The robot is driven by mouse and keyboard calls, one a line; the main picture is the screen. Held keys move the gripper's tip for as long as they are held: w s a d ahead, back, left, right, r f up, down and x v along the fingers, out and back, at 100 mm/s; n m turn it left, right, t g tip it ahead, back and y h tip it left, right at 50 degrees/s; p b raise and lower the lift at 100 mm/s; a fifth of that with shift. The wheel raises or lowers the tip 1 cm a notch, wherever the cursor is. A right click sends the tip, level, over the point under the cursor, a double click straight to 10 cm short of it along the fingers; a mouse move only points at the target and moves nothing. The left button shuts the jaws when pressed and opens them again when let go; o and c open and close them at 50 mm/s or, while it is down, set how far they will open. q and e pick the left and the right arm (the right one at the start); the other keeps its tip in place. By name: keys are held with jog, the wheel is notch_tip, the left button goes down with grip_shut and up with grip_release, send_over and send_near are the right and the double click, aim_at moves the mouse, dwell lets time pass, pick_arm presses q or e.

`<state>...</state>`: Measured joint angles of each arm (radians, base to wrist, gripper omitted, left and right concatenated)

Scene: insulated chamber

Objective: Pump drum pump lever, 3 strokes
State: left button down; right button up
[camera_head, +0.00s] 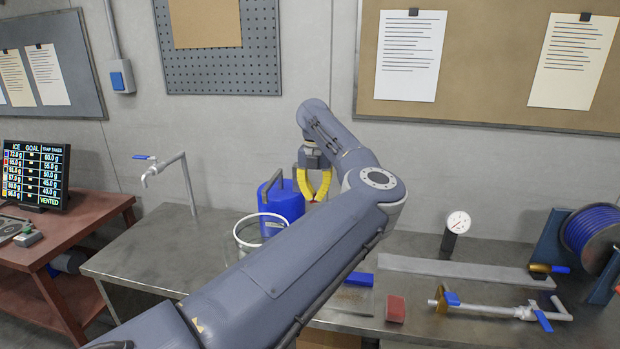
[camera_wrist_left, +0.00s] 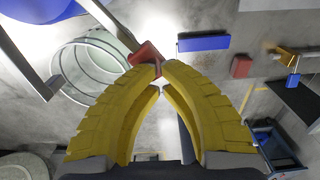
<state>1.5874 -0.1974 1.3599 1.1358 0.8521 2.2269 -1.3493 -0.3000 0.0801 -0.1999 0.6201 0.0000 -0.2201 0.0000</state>
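A blue drum (camera_head: 283,203) stands on the grey workbench, partly behind my left arm. A grey bar, seemingly the pump lever (camera_head: 271,184), rises at its side. In the left wrist view a grey bar (camera_wrist_left: 104,20) runs down from the top left to a red end piece (camera_wrist_left: 145,54). My left gripper (camera_head: 314,197) is just right of the drum, pointing down. Its yellow fingers come together at the tips (camera_wrist_left: 162,69), right by the red piece. Whether the red piece is between them I cannot tell. My right gripper is not in view.
A clear round container (camera_head: 246,238) stands in front of the drum, close to my arm. A tap (camera_head: 165,170) is at the left. A red block (camera_head: 396,309), a gauge (camera_head: 457,223), valved pipework (camera_head: 500,310) and a hose reel (camera_head: 590,232) lie to the right.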

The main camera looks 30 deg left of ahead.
pick_arm(q)
jog(key=shift+w+r, duration=0.1)
jog(key=shift+r, duration=3.7)
jog(key=shift+f, duration=0.1)
jog(key=shift+f, duration=4.25)
jog(key=shift+r, duration=0.1)
jog(key=shift+r, duration=4.25)
notch_tip(320, 180, up, 7)
